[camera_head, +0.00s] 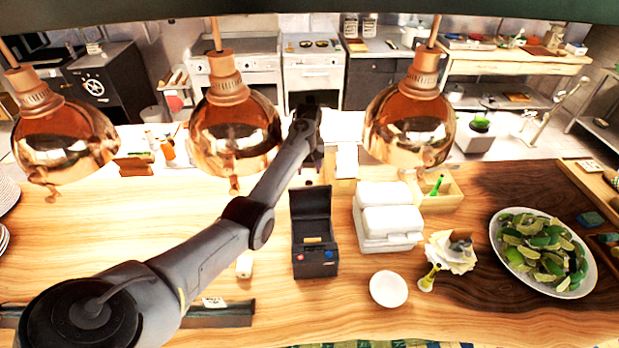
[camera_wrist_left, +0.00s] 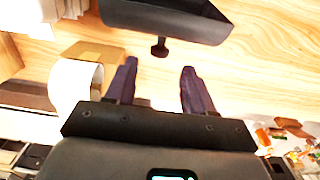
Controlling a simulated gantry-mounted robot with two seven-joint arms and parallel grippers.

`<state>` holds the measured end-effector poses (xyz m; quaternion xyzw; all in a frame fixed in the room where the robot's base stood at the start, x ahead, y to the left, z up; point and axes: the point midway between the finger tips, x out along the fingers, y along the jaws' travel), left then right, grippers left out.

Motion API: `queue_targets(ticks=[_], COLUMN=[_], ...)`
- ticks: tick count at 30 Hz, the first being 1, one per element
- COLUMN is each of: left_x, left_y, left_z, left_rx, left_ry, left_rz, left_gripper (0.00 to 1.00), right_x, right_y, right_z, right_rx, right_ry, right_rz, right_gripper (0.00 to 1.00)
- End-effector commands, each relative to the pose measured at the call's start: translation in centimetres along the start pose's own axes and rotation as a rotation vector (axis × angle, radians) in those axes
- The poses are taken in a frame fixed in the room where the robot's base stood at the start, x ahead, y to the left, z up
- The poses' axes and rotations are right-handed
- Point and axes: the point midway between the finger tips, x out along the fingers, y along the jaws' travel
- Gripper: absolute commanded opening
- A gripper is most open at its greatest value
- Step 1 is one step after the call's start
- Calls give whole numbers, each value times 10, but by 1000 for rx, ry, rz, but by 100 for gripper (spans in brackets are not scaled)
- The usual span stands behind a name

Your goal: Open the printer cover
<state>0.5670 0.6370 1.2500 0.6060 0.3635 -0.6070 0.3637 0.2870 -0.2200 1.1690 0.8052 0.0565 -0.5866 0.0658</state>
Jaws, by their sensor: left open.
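The black printer (camera_head: 315,262) stands on the wooden counter, with a red and a blue button on its front. Its cover (camera_head: 311,204) stands upright at the back, so the printer looks open. My left arm reaches over the counter from the lower left, and its gripper is beyond the printer, partly hidden by my own wrist. In the left wrist view my left gripper (camera_wrist_left: 158,82) is open with nothing between its fingers. A dark body with a small knob, seemingly the printer cover (camera_wrist_left: 168,20), is just ahead of the fingertips, apart from them. My right gripper is not in view.
White takeaway boxes (camera_head: 388,222) are right of the printer, with a small white bowl (camera_head: 388,289) in front. A plate of limes (camera_head: 543,252) is at the far right. Copper lamps (camera_head: 236,130) hang above the counter. A white paper roll (camera_wrist_left: 76,84) is beside the left gripper.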

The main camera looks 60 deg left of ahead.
Motion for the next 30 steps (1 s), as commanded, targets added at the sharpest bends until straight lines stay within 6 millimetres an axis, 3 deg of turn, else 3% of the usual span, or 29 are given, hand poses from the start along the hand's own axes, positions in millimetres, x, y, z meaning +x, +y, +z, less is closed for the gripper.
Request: queue_targets(ticks=[6, 12, 24, 26, 30], left_x=[33, 53, 59, 59, 59], left_y=[0, 0, 0, 0, 0], left_z=[1, 0, 0, 0, 0], left_rx=[2, 2, 2, 2, 2], left_ry=[-2, 0, 1, 2, 2], left_rz=[-1, -1, 0, 0, 0], left_gripper=[53, 53, 53, 47, 26], right_x=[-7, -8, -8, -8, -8], right_y=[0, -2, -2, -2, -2], right_z=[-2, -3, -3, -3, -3], right_rx=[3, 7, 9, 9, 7], right_ry=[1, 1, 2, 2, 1], right_rz=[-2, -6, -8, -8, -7], right_gripper=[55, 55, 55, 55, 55])
